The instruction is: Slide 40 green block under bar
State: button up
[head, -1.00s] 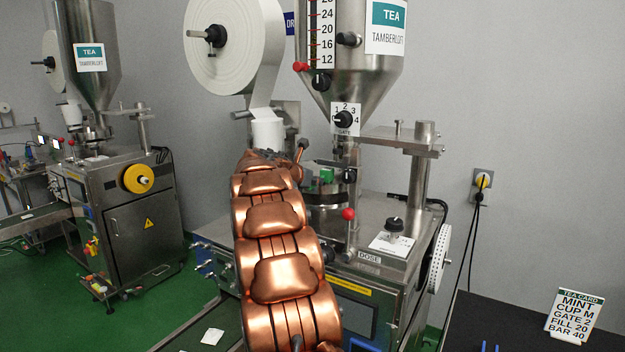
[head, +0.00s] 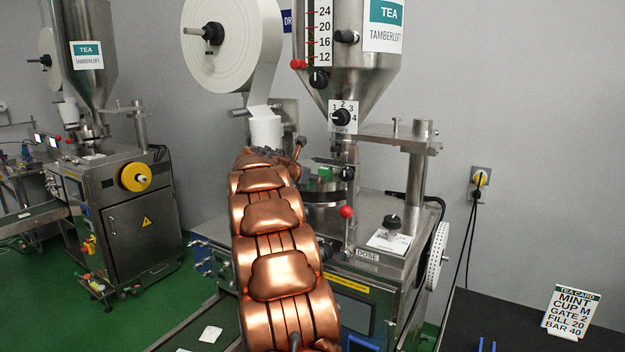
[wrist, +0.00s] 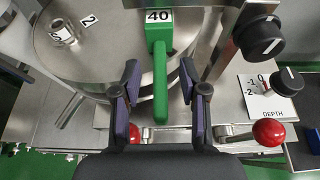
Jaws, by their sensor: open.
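The green block marked 40 (wrist: 160,38) stands on the round metal plate (wrist: 100,55) in the wrist view, its long green handle (wrist: 160,88) pointing toward me. My gripper (wrist: 160,84) is open, with one dark finger on each side of the handle. In the head view, green parts (head: 324,174) show beside the end of my copper arm, which hides most of the gripper. A metal bar (wrist: 226,42) slants past the right side of the block. I cannot tell whether this is the task's bar.
A red ball knob (wrist: 270,132) and the black DEPTH knob (wrist: 288,80) lie right of the gripper. A larger black knob (wrist: 259,35) is above them. A tea card (head: 571,312) stands on the right.

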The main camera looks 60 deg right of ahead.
jog(key=v, duration=1.2)
jog(key=shift+s+f, duration=0.1)
jog(key=s+a+f+m+y, duration=0.25)
jog(key=a+f+m, duration=0.2)
jog(key=a, duration=0.55)
jog(key=s+a+f+m+y, duration=0.25)
jog(key=s+a+f, duration=0.2)
jog(key=a, duration=0.45)
jog(key=s+a+f+m+y, duration=0.25)
jog(key=a+f+m, duration=0.2)
jog(key=a, duration=0.55)
jog(key=s+a+f+m+g+y, duration=0.1)
jog(key=s+a+f+m+y, duration=0.2)
jog(key=s+a, duration=0.7)
jog(key=s+a+f+m+g+y, duration=0.1)
jog(key=s+a+f+m+y, duration=0.2)
jog(key=s+a+f, duration=0.4)
jog(key=s+a+m, duration=0.1)
jog(key=s+a, duration=0.2)
jog(key=a, duration=0.2)
jog(key=shift+a+f, duration=0.2)
jog(key=shift+a, duration=0.15)
jog(key=shift+d, duration=0.1)
